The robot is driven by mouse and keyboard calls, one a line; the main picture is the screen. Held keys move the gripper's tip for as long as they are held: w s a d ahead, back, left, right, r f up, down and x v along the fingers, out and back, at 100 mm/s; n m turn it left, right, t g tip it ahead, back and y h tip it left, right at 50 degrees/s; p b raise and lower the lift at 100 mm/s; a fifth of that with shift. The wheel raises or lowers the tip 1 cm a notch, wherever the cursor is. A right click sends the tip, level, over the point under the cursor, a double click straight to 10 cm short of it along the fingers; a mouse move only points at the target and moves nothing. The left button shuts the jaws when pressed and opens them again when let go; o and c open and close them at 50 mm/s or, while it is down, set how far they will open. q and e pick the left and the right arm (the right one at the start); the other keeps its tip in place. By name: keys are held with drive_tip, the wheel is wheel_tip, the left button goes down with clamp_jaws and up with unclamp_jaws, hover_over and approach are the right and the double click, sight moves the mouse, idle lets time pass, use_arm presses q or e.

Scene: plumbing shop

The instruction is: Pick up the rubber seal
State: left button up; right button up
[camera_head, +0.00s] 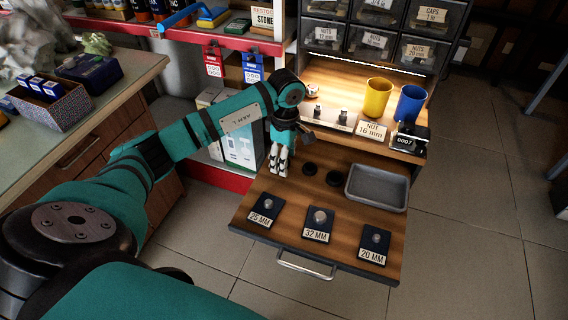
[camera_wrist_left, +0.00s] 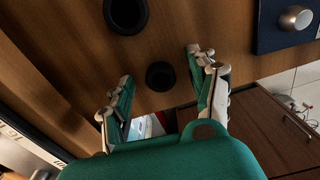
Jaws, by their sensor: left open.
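Two round black rings that look like rubber seals lie on the wooden pull-out board (camera_head: 290,190). The left ring (camera_head: 309,168) is nearer my left gripper, and the other ring (camera_head: 333,178) is just to its right. My left gripper (camera_head: 279,172) is open and empty, pointing down over the board left of both rings. In the left wrist view one ring (camera_wrist_left: 160,75) shows between the open fingers (camera_wrist_left: 159,66), not touching them; the other ring (camera_wrist_left: 125,14) shows beyond, at the top edge. The height of the fingertips above the board is hard to tell.
A grey tray (camera_head: 377,202) stands right of the rings. Dark plates marked 25 MM (camera_head: 265,207), 32 MM (camera_head: 318,224) and 20 MM (camera_head: 374,244) lie along the front. Behind are a yellow cup (camera_head: 377,97), a blue cup (camera_head: 410,104) and small fittings.

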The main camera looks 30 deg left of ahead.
use_arm(q)
drive_tip(key=c, duration=0.8)
